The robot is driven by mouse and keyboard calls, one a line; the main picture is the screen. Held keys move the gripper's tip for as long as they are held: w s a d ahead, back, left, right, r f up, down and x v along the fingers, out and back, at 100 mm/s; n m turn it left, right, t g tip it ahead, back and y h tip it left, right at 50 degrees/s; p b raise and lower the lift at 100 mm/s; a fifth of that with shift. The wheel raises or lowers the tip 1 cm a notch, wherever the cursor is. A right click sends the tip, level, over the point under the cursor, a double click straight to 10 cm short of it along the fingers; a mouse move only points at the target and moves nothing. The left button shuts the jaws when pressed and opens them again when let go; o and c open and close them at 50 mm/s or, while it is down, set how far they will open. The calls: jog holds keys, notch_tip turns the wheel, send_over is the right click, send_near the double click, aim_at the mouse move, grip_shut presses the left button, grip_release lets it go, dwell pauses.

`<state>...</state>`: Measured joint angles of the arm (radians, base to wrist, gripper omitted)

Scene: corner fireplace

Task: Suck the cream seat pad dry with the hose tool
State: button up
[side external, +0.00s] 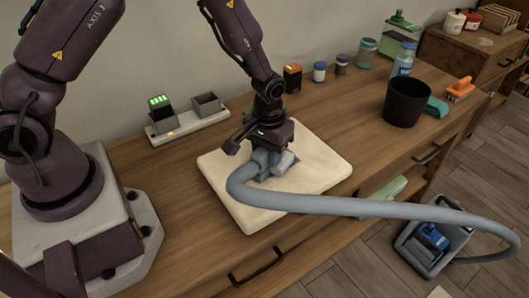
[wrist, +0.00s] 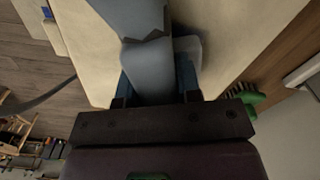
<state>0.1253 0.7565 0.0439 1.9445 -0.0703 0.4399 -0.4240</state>
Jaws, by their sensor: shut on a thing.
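The cream seat pad (side external: 318,172) lies flat on the wooden counter; it also fills much of the wrist view (wrist: 240,30). My gripper (side external: 266,150) is over the middle of the pad and shut on the grey-blue hose tool (side external: 282,162). In the wrist view the hose tool (wrist: 148,65) sits between my fingers. Its head is low at the pad, but I cannot tell whether it touches. The grey hose (side external: 380,208) runs from the tool across the pad and over the counter edge to a grey and blue machine (side external: 430,245) on the floor. Any wetness of the pad cannot be made out.
A black cup (side external: 406,102), teal cloth (side external: 437,107) and orange brush (side external: 460,89) are at the counter's right. Jars and a bottle (side external: 403,60) line the back. A charger base (side external: 188,125) with a battery stands behind the pad. Bare counter lies right of the pad.

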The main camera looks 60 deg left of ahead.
jog(key=shift+w+r, duration=0.1)
jog(key=shift+w, duration=0.8)
jog(key=shift+w+f, duration=0.2)
jog(key=shift+w, duration=1.95)
jog(key=shift+s, duration=5.6)
jog(key=shift+r, duration=0.1)
notch_tip(320, 180, up, 8)
